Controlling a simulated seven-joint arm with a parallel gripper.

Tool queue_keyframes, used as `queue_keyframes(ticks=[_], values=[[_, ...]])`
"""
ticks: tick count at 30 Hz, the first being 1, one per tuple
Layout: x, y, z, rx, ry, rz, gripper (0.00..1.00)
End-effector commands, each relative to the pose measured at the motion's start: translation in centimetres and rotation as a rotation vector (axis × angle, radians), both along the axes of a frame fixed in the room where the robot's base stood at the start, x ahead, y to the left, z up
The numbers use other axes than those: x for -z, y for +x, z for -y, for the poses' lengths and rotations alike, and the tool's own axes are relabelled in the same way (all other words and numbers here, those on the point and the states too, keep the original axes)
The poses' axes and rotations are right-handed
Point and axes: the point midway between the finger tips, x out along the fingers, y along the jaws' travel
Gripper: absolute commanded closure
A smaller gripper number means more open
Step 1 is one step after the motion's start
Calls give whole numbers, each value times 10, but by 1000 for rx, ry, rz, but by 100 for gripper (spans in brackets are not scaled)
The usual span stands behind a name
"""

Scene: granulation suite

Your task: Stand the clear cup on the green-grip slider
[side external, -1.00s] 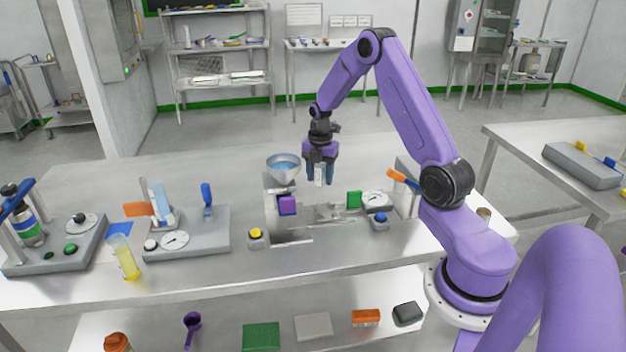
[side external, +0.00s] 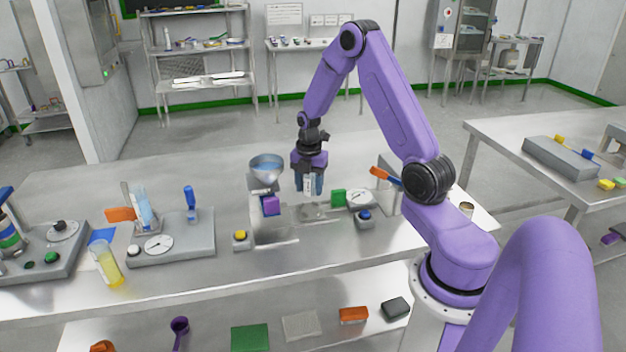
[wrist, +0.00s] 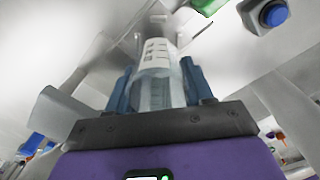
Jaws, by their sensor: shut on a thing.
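My gripper (side external: 309,188) is shut on the clear cup (wrist: 156,88), which has a white printed label. The cup sits upright between the blue fingers and shows small in the side view (side external: 309,183). The green grip (side external: 338,198) of the slider stands just right of and below my gripper; part of it shows at the top of the wrist view (wrist: 206,5). The slider's metal plate (side external: 313,212) lies below the cup. I cannot tell whether the cup's base touches it.
A dial (side external: 359,197), a blue button (side external: 364,215) and an orange handle (side external: 386,176) are to the right. A yellow button (side external: 240,235) is at the front left.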

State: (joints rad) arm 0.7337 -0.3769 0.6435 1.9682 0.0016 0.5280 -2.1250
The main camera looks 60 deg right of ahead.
Motion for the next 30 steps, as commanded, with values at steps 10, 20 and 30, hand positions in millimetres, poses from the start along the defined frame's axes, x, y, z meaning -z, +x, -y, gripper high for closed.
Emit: queue_keyframes(ticks=[10, 20, 30], values=[[24, 1, 0, 0, 1, -1, 81], [45, 1, 0, -1, 1, -1, 81], [50, 1, 0, 0, -1, 1, 81]])
